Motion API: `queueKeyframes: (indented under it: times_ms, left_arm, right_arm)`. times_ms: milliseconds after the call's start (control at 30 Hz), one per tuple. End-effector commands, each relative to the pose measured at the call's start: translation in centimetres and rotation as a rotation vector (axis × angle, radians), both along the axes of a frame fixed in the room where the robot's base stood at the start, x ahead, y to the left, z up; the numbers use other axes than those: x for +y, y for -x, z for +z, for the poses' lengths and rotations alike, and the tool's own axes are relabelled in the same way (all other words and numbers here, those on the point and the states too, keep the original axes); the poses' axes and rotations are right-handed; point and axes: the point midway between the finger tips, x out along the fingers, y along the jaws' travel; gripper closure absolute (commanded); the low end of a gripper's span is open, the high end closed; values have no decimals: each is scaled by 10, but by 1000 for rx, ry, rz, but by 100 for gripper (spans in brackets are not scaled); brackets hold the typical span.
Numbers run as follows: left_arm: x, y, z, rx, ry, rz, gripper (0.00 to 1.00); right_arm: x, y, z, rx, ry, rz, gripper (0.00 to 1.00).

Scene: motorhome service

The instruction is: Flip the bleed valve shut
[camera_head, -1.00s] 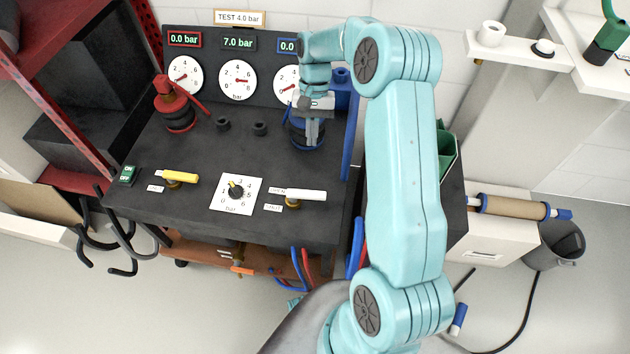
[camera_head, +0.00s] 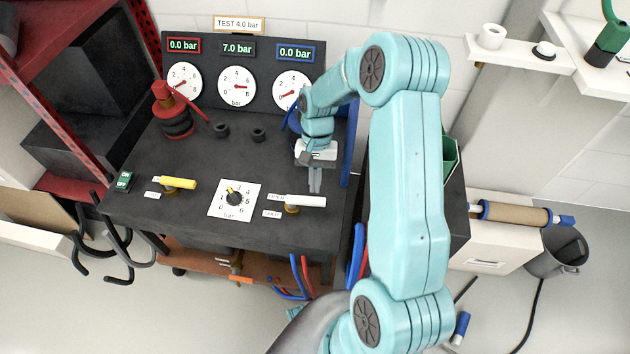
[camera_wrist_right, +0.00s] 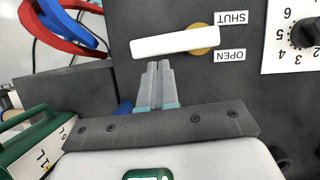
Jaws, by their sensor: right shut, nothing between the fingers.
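The bleed valve appears to be the white lever (camera_head: 306,200) on a brass pivot at the front right of the dark bench. In the head view it points right from the pivot. The OPEN label and the SHUT label (camera_head: 271,214) are left of the pivot, SHUT nearer the front edge. My right gripper (camera_head: 314,190) is shut and empty, just behind the lever. In the right wrist view its fingertips (camera_wrist_right: 160,65) point at the lever's side (camera_wrist_right: 165,43), close to the middle; I cannot tell whether they touch. My left gripper is not in view.
A yellow lever (camera_head: 178,183) and a pressure dial (camera_head: 234,199) sit left of the valve. A red fitting (camera_head: 172,110) stands at the back left. Gauges line the back panel; displays read 0.0, 7.0 and 0.0 bar. Red and blue hoses (camera_head: 300,277) hang below the front.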

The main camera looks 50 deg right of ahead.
Motion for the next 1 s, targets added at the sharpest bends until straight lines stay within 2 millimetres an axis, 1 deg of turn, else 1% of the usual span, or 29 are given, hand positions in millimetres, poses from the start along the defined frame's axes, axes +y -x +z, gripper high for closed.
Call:
queueKeyframes:
  times_ms: [367,600,867,933,1000]
  left_arm:
    - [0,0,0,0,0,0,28]
    - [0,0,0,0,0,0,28]
    - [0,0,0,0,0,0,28]
    - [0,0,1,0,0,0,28]
    - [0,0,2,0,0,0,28]
  right_arm:
    - [2,2,0,0,0,-1,100]
    - [13,11,0,-1,0,-109,100]
    - [13,11,0,1,-2,-109,100]
    - [13,11,2,1,-2,-109,100]
    - [10,9,8,-1,0,-109,100]
